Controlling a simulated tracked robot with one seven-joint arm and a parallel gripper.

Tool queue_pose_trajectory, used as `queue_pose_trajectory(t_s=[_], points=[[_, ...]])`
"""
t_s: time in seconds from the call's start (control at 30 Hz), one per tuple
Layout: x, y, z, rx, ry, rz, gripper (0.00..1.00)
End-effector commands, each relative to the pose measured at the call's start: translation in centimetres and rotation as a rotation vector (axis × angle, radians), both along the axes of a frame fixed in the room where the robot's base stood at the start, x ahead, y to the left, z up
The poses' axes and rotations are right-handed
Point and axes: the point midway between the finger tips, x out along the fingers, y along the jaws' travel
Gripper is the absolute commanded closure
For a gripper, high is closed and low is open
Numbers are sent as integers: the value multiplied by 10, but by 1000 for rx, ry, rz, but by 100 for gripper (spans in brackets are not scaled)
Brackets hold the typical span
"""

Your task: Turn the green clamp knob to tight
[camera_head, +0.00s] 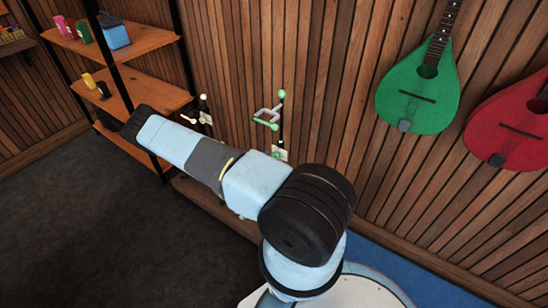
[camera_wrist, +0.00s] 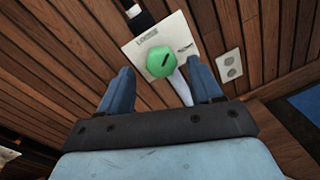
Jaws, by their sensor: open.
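The green knob (camera_wrist: 160,62), with a short dark mark on its face, sits in front of a white plate (camera_wrist: 133,48) in the wrist view. Small lettering on the plate's left looks like "LOOSE"; the dark marking on its right is too small to read. My gripper (camera_wrist: 160,66) is open, with one blue finger on each side of the knob and a visible gap to both. A pale rod (camera_wrist: 181,88) runs down from beside the knob between the fingers.
A wall stand with green-tipped ends (camera_head: 267,116) rises behind my arm, and a similar one with pale ends (camera_head: 203,110) is left of it. Shelves (camera_head: 140,42) stand at left. Green (camera_head: 420,85) and red (camera_head: 510,125) instruments hang at right. A small pale wall plate (camera_wrist: 229,66) is right of the fingers.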

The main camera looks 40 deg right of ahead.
Motion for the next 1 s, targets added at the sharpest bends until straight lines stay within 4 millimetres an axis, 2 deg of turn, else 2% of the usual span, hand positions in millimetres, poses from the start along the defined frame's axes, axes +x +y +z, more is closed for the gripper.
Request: queue_pose_trajectory(t_s=[0.03, 0.3, 0.5, 0.7, 1.0], points=[[-1, 12, 1, 1, -1, 3, 35], [-13, 63, 2, 1, -1, 3, 35], [-19, 89, 3, 1, -1, 2, 35], [-22, 99, 3, 0, 0, 2, 35], [-22, 100, 3, 1, -1, 1, 37]])
